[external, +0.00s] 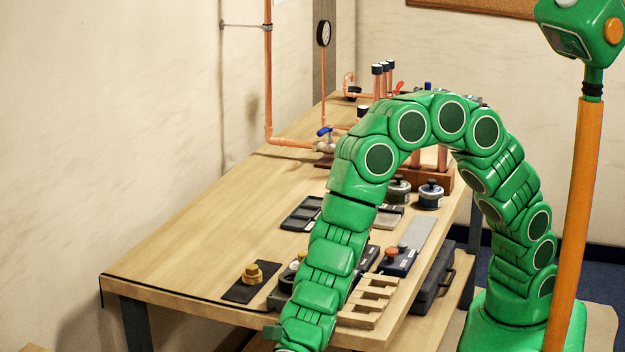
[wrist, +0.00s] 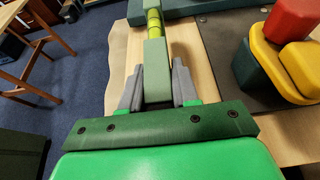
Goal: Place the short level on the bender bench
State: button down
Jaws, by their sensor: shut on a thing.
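The short level (wrist: 155,70) is a grey-green bar with a yellow-green vial section (wrist: 153,22), seen in the wrist view. My gripper (wrist: 157,88) is shut on it, with one grey finger on each side near its close end. The level points away from my gripper, over or on a pale wooden surface (wrist: 205,55), which may be the bender bench. I cannot tell whether the level touches the wood. In the external view my arm reaches down past the bottom edge, so the gripper and level are hidden there.
In the wrist view, red (wrist: 292,18) and yellow (wrist: 262,50) blocks stand at the right on a dark mat (wrist: 218,30). A teal bar (wrist: 200,8) crosses the far side. In the external view, the long workbench (external: 190,255) holds a slotted wooden rack (external: 370,300) and copper pipes.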

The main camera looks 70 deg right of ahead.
jog(key=shift+f, duration=2.7)
jog(key=shift+f, duration=0.55)
jog(key=c, duration=0.8)
grip_release()
jog(key=shift+o, duration=0.2)
jog(key=v, duration=0.6)
jog(key=shift+d+r, duration=0.1)
jog(key=shift+d, duration=0.1)
jog(key=shift+d+r, duration=0.2)
jog(key=shift+d, duration=0.45)
